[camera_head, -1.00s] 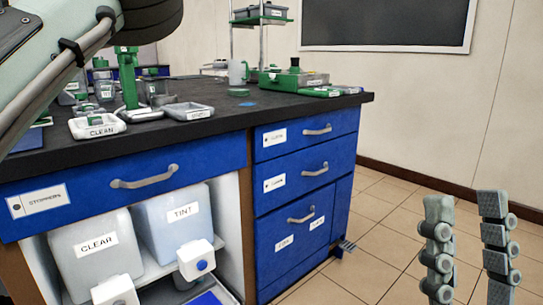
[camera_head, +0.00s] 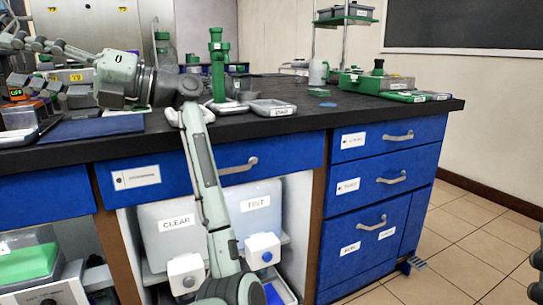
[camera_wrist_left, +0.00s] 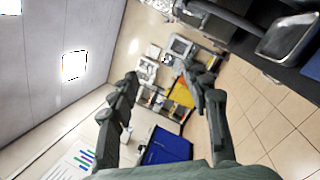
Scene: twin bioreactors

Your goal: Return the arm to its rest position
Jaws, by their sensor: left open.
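My left arm (camera_head: 205,165) rises from the bottom of the head view in front of the blue cabinet, bends above the counter edge and points left. My left gripper (camera_head: 22,62) is at the upper left of the head view, above the left part of the counter. In the left wrist view, the gripper (camera_wrist_left: 160,88) is open with nothing between its fingers. Beyond the fingers are floor and distant equipment. Only a sliver of my right gripper (camera_head: 538,275) shows at the right edge of the head view, so its opening is hidden.
The black counter (camera_head: 330,117) carries a green stand (camera_head: 218,65), a tray (camera_head: 272,107), a green-and-grey box (camera_head: 375,83) and a mug (camera_head: 318,72).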

